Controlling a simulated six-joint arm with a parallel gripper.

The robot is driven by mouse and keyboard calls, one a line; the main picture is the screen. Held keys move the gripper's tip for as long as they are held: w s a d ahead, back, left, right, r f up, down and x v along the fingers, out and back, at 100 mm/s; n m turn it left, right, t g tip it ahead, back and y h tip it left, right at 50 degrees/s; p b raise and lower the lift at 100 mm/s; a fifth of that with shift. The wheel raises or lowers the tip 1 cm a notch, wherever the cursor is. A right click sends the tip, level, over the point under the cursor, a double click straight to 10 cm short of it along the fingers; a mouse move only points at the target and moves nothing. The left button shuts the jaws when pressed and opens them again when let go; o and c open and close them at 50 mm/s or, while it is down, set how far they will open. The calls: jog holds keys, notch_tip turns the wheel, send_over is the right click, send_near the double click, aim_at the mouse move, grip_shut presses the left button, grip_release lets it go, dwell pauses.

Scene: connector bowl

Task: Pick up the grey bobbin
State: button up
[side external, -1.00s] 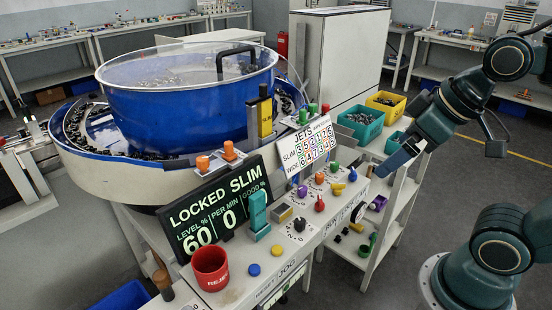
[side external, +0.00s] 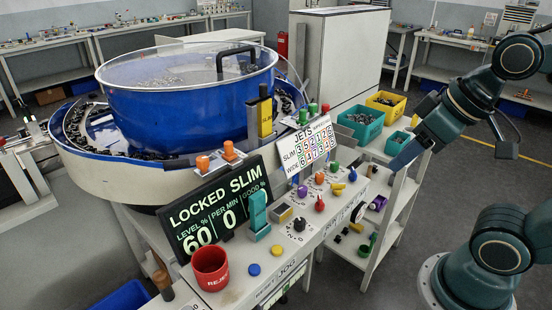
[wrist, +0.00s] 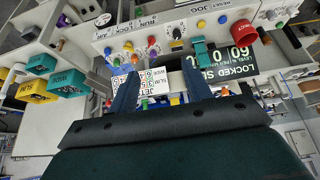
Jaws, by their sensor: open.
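I cannot make out a grey bobbin for certain in either view. The purple part also shows at the top left of the wrist view (wrist: 63,20). My gripper (side external: 402,158) is in the air over the cart, right of the control panel and in front of the teal bins. In the wrist view, its two blue fingers (wrist: 160,70) are apart with nothing held between them.
The control panel (side external: 290,240) carries knobs, buttons, a red reject cup (side external: 210,268) and a LOCKED SLIM display (side external: 215,212). A blue bowl feeder (side external: 190,105) stands behind it. Teal (side external: 361,122) and yellow (side external: 386,104) bins stand at the back.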

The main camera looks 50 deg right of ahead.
jog(key=w+d+r+m+g, duration=0.1)
jog(key=w+r, duration=0.4)
jog(key=w, duration=0.4)
jog(key=w+d+r+g, duration=0.1)
jog(key=w+r, duration=0.3)
jog(key=w, duration=0.4)
jog(key=w+d+f+g, duration=0.1)
jog(key=w+f, duration=0.1)
jog(key=w, duration=0.8)
jog(key=w+d+f+m+g, duration=0.1)
jog(key=w+f, duration=0.1)
jog(key=w, duration=0.8)
jog(key=shift+d, duration=0.4)
jog(key=shift+f, duration=0.15)
jog(key=shift+w+d+f, duration=0.1)
jog(key=shift+w+f, duration=0.05)
jog(key=shift+f, duration=1.25)
jog(key=shift+w+a+f, duration=0.1)
jog(key=shift+w+f, duration=0.05)
jog(key=shift+f, duration=1.25)
jog(key=shift+w+d+f, duration=0.1)
jog(key=shift+w+f, duration=0.05)
jog(key=shift+f, duration=1.25)
jog(key=shift+f, duration=0.1)
